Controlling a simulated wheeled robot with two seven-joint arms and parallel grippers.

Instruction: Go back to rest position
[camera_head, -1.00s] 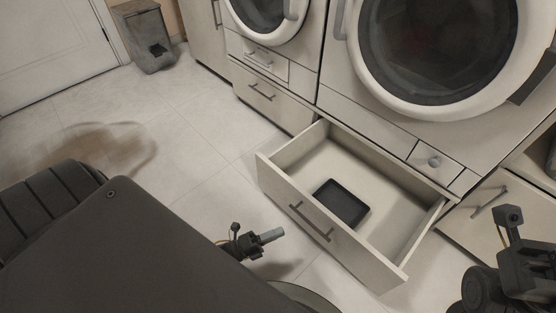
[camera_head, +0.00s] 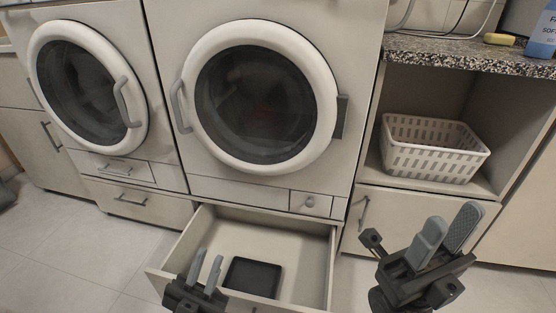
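My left gripper (camera_head: 205,270) is at the bottom of the head view, in front of the open drawer (camera_head: 318,258). Its two grey fingers stand apart with nothing between them. My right gripper (camera_head: 446,238) is at the lower right, in front of the cabinet door under the shelf. Its two fingers point up with a gap between them, and it is empty. A flat black tray-like object (camera_head: 252,277) lies in the drawer, just right of my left gripper's fingers in the picture.
The drawer is pulled out below the right-hand washing machine (camera_head: 262,172). Another machine (camera_head: 60,140) stands to the left. A white basket (camera_head: 434,148) sits on the shelf below a speckled counter (camera_head: 470,55). Tiled floor (camera_head: 60,240) is clear at the left.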

